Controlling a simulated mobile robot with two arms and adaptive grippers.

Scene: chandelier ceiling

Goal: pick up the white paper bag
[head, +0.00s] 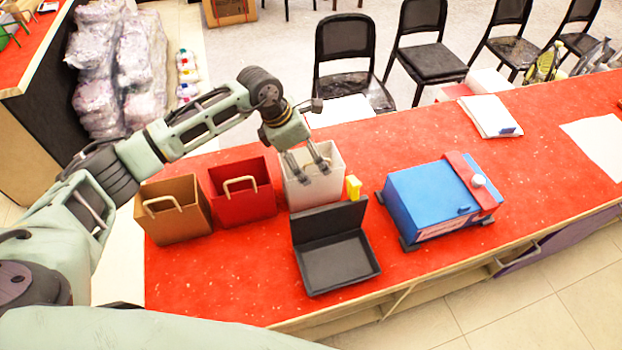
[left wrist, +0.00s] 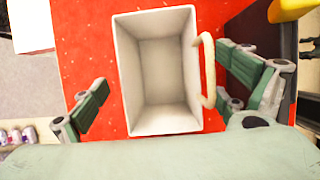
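The white paper bag (head: 299,189) stands upright and open-topped on the red counter, to the right of a red bag. My left gripper (head: 308,170) is over the bag, its fingers spread near the bag's top. In the left wrist view the bag (left wrist: 125,75) is seen from above, empty inside, with a pale handle (left wrist: 208,72) on its right side. The open fingers of my left gripper (left wrist: 172,100) lie to either side of the bag, with nothing held. My right gripper is not in view.
A red bag (head: 238,201) and a brown bag (head: 172,222) stand left of the white one. A black open case (head: 338,265) is in front, with a yellow item (head: 353,186) behind it. A blue box (head: 430,203) sits to the right. Chairs line the far side.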

